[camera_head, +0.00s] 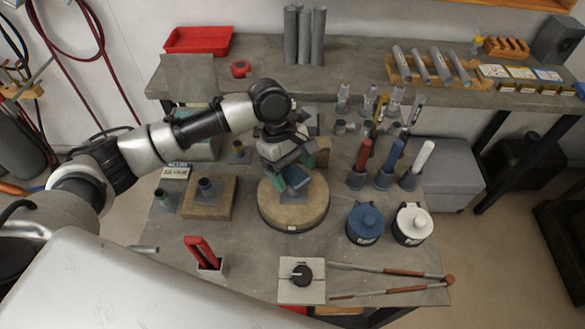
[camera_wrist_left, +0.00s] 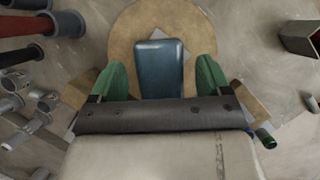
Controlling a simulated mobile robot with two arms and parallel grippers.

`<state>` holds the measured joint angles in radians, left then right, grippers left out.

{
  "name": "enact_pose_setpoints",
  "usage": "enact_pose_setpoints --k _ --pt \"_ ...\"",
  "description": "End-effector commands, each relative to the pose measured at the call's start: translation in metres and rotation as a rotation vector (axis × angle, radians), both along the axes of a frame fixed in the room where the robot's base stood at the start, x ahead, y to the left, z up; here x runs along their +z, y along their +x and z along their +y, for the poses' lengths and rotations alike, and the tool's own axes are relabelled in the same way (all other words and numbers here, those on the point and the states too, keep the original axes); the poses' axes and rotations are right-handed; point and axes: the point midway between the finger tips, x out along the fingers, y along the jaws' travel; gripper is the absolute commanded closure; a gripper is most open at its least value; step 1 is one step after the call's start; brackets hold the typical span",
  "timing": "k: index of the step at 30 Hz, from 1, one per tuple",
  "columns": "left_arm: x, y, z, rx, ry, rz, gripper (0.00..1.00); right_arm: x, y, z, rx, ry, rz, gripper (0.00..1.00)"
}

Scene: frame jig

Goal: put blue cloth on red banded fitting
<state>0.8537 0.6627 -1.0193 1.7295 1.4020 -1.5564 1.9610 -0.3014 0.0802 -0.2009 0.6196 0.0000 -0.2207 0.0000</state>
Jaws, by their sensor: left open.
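A blue folded cloth (camera_head: 297,180) lies on or just over the round wooden disc (camera_head: 293,213); it also shows in the left wrist view (camera_wrist_left: 160,68). My left gripper (camera_head: 292,167) is over the disc with its green fingers apart. In the left wrist view the open fingers (camera_wrist_left: 160,80) stand on either side of the cloth's near part; whether they touch it is unclear. I cannot make out a red banded fitting. A blue-ringed fitting (camera_head: 206,187) stands on a square wooden block (camera_head: 216,210), and a green-ringed one (camera_head: 160,195) is left of it.
A blue-lidded pot (camera_head: 365,224) and a white-lidded pot (camera_head: 412,223) stand right of the disc. Upright red, blue and white rods in holders are behind them.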

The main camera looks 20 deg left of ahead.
Motion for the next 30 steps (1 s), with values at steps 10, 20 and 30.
enact_pose_setpoints --k 10,20,30 --pt "0.054 0.012 0.019 0.001 0.000 -0.006 0.22 -0.007 0.000 0.000 -0.001 0.000 -0.001 0.57" --pt "0.105 0.021 0.037 0.001 0.001 -0.001 0.22 -0.010 0.001 0.000 -0.001 0.001 -0.002 0.57" --pt "0.112 0.023 0.040 0.001 -0.001 0.001 0.22 -0.010 0.002 0.000 -0.002 0.000 -0.003 0.57"
